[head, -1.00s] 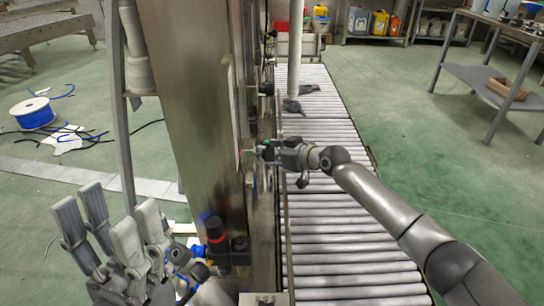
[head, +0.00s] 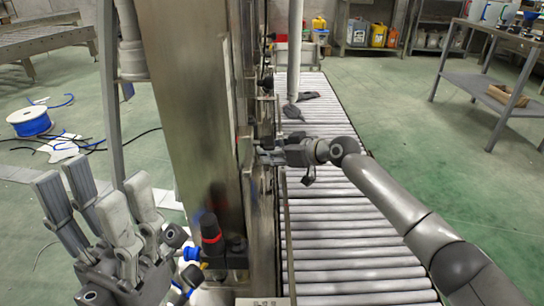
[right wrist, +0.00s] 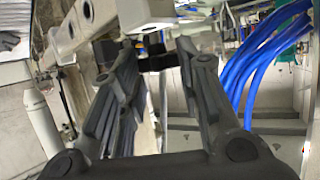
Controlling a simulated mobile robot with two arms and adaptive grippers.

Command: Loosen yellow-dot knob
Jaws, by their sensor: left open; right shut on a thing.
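My right gripper (head: 264,155) reaches in from the right above the roller conveyor, with its tips at the side of the tall metal column (head: 190,100). In the right wrist view, its two fingers (right wrist: 158,70) stand either side of a dark knob-like part (right wrist: 157,62), and it is shut on this part. I cannot make out a yellow dot on it; the fingers hide much of the part in the head view. My left gripper (head: 98,190) is open and empty at the lower left, fingers pointing up, apart from the column.
The roller conveyor (head: 345,233) runs along the column's right side. A black and red cylindrical fitting (head: 211,232) stands low on the column, near my left gripper. Blue hoses (right wrist: 265,60) hang close to the right finger in the wrist view. Open floor lies right of the conveyor.

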